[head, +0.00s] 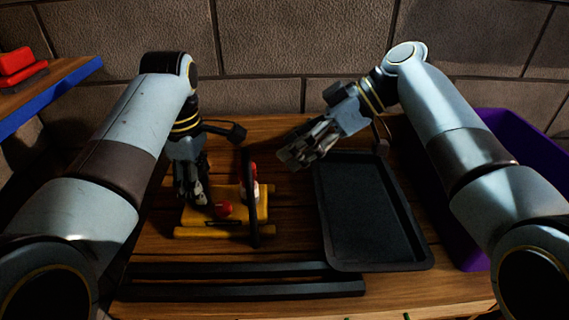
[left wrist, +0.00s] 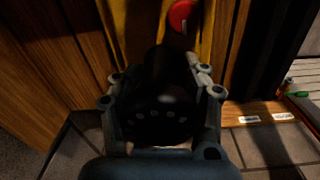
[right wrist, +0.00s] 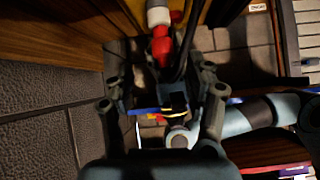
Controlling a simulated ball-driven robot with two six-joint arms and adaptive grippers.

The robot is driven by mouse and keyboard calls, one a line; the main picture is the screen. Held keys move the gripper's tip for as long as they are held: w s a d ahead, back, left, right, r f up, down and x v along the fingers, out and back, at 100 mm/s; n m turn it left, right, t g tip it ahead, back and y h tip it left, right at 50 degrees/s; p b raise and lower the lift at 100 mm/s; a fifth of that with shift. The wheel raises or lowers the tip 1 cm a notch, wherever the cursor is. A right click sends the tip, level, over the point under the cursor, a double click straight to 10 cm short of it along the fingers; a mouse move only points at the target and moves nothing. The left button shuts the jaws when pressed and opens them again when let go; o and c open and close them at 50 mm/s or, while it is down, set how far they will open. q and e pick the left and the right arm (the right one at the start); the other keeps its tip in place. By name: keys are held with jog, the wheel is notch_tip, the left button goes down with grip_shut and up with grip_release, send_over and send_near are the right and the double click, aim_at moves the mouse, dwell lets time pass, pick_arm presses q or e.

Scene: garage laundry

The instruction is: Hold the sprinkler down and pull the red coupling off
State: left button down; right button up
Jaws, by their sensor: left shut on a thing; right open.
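The sprinkler has a yellow frame (head: 182,232) and lies on the wooden table, with a red knob (head: 223,209) on it. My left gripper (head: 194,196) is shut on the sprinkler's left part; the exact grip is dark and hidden. The yellow frame (left wrist: 140,22) and red knob (left wrist: 181,16) also show in the left wrist view. The red coupling (head: 253,171) stands at the sprinkler's right side above a white piece, partly behind a black upright bar. My right gripper (head: 296,154) is open and apart, up and right of it. The coupling (right wrist: 162,46) appears between its fingers in the right wrist view.
A black tray (head: 360,215) lies on the table to the right. Black rails (head: 240,280) lie along the front. A purple bin (head: 515,140) stands at the far right. A blue-edged shelf with red items (head: 22,67) is at the left. A block wall is behind.

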aim_at(247, 170)
jog(key=a+f+n+t+y, duration=0.1)
jog(key=a+n, duration=0.2)
jog(key=n, duration=0.8)
jog(key=a+f+n+t+y, duration=0.1)
jog(key=a+f+n+y, duration=0.1)
jog(key=n, duration=1)
jog(key=a+f+n+y, duration=0.1)
jog(key=a+n, duration=0.3)
jog(key=n, duration=0.8)
jog(key=shift+f+t+y, duration=0.3)
jog(key=shift+f+t, duration=0.1)
jog(key=shift+f, duration=0.35)
